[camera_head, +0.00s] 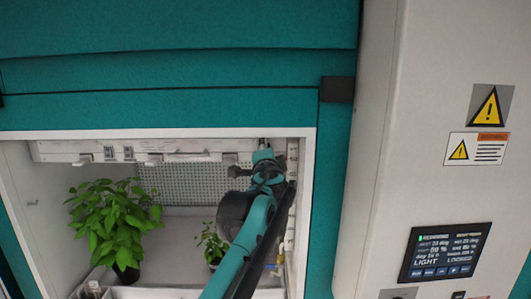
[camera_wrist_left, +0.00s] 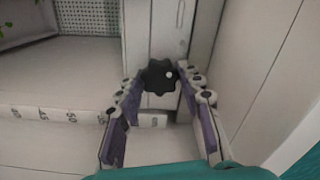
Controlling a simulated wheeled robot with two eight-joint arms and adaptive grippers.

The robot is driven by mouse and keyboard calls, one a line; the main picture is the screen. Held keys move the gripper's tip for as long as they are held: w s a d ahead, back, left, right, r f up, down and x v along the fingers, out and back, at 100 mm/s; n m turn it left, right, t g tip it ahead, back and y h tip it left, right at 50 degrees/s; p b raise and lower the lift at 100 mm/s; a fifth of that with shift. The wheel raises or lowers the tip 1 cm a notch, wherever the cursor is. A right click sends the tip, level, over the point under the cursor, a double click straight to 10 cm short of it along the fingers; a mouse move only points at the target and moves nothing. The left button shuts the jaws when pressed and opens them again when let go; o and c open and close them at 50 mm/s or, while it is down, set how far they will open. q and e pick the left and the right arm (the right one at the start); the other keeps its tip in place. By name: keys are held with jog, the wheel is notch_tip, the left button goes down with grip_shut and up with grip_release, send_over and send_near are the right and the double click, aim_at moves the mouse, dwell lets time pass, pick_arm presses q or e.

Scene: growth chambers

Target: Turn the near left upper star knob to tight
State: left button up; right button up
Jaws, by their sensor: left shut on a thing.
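The star knob (camera_wrist_left: 159,76) is black with a small white dot and sits on a pale upright post in the left wrist view. My left gripper (camera_wrist_left: 157,82) has one finger on each side of the knob and is shut on it. In the head view my left arm reaches up into the open chamber along its right side. There the fingers and the knob cannot be made out clearly. My right gripper is in neither view.
A large leafy plant (camera_head: 115,218) and a smaller potted plant (camera_head: 211,243) stand in the chamber left of my arm. The chamber's right wall is close to my arm. A control panel with a lit display (camera_head: 445,252) is at the right.

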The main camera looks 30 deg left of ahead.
pick_arm(q)
jog(key=shift+m, duration=4.2)
jog(key=shift+f, duration=0.1)
jog(key=o, duration=1.2)
jog(key=shift+c, duration=0.2)
jog(key=shift+s+d, duration=0.1)
jog(key=v, duration=1.1)
jog(key=shift+s+d, duration=0.15)
jog(key=shift+s, duration=0.2)
